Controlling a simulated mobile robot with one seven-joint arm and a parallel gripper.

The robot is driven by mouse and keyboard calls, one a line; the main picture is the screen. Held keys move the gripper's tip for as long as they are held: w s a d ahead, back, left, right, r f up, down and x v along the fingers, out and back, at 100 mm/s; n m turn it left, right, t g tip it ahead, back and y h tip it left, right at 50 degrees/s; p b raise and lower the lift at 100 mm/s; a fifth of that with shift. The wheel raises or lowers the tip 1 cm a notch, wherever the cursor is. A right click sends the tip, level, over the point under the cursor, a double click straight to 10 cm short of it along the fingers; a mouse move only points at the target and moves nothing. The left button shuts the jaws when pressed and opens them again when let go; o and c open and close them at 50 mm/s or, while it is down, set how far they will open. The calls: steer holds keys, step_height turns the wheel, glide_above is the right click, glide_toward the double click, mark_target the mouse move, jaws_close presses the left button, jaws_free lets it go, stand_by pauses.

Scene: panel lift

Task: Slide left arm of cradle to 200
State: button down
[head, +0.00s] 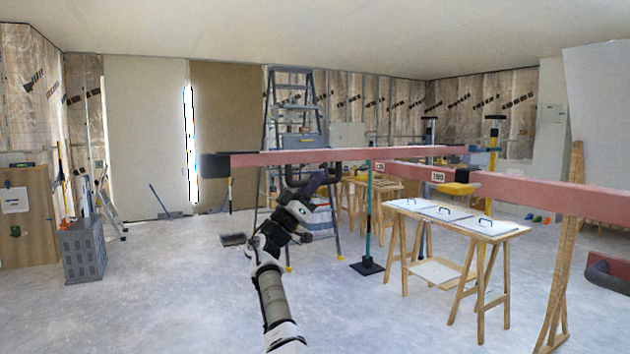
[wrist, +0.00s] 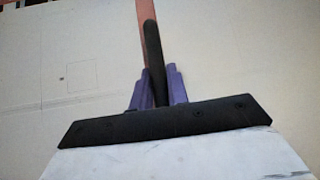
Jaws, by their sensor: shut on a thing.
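The left arm of the cradle is a long pink-red beam (head: 270,159) running across the head view, with a black block (head: 215,165) at its left end. A black handle (head: 337,169) hangs under this beam. My gripper (head: 321,181) is beneath the beam at the handle. In the wrist view my purple fingers (wrist: 158,88) are shut on the black handle (wrist: 152,50), with the red beam (wrist: 140,8) above it. A white label (head: 438,176) on the crossing red beam seems to read 180. Another small label (head: 379,167) is too small to read surely.
A trestle table (head: 410,206) with white panels stands right of my arm. A stepladder (head: 290,105) stands behind the beam. A teal post on a black base (head: 367,266) stands nearby. A grey crate (head: 83,252) is at left. The floor at left centre is mostly clear.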

steer(key=shift+a, duration=0.1)
steer(key=c, duration=1.4)
jaws_free()
steer(key=shift+o, duration=0.2)
steer(key=shift+s+a+f+b, duration=0.2)
steer(key=shift+f+b, duration=0.1)
steer(key=shift+f, duration=0.15)
steer(key=b+v, duration=0.4)
steer(key=v, duration=0.8)
steer(key=shift+a+f, duration=0.2)
steer(key=shift+a, duration=0.1)
steer(key=shift+s, duration=0.15)
